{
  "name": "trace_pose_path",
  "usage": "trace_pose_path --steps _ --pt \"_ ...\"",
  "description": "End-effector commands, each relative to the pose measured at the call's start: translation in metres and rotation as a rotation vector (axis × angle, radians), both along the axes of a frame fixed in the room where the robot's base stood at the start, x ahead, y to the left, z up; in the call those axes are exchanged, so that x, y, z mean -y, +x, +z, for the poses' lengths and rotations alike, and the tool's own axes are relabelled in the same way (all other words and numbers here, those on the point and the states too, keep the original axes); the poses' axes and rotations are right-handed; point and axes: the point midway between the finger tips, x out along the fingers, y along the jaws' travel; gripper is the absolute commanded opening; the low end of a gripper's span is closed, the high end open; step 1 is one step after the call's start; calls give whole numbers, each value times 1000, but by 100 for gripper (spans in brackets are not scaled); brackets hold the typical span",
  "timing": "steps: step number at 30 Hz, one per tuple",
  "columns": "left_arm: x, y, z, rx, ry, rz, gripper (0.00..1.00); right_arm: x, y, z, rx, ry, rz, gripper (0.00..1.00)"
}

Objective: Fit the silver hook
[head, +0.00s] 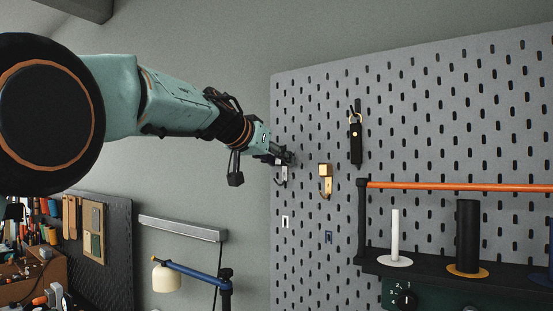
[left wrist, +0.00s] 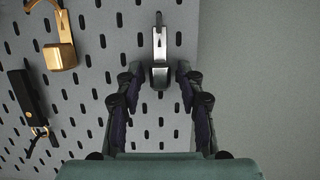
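The silver hook (head: 281,176) is at the left edge of the grey pegboard (head: 420,130), with its curved end hanging down. It also shows in the left wrist view (left wrist: 159,45), upright against the board, its block end lying between my fingertips. My left gripper (head: 280,156) reaches in from the left at the hook's top. In the left wrist view its two fingers stand apart on either side of the block, with a small gap visible on each side. Whether the hook sits fully in the slots is hidden. My right gripper is not in view.
A gold hook (head: 325,180) hangs just right of the silver one, and a black strap (head: 355,140) hangs beyond it. White (head: 285,221) and blue (head: 328,237) markers lie below. A shelf with an orange rail (head: 460,187) juts out at the right.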

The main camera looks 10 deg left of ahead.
Motion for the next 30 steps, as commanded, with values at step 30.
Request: trace_pose_path --steps 30 --pt "-35 -83 31 1 -2 -1 46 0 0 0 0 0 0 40"
